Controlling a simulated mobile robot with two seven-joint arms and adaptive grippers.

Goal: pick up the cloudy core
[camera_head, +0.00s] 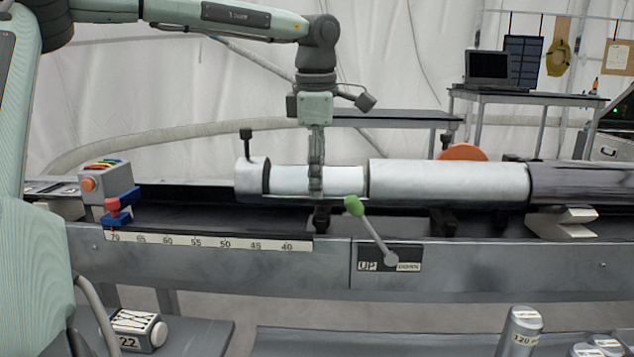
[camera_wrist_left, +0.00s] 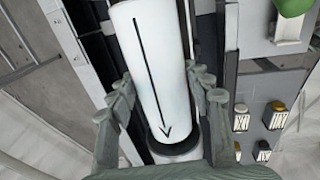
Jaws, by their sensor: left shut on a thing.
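The cloudy core is a whitish cylinder (camera_head: 344,180) lying level in the long metal rig, between a grey end piece (camera_head: 249,178) and a wider silver tube (camera_head: 450,181). My left gripper (camera_head: 316,188) reaches down from above with its fingers around the core, shut on it. In the left wrist view the core (camera_wrist_left: 150,60) runs between the two fingers, with a black arrow along it and a dark ring at its near end. I cannot tell whether the core is clear of the rig. My right gripper is not in view.
A green-knobbed lever (camera_head: 354,206) stands in front of the core. A control box (camera_head: 104,180) with coloured buttons sits on the left. A number scale (camera_head: 200,242) runs along the rig's front. Capped cylinders (camera_head: 519,332) stand lower right. A laptop table (camera_head: 530,97) is behind.

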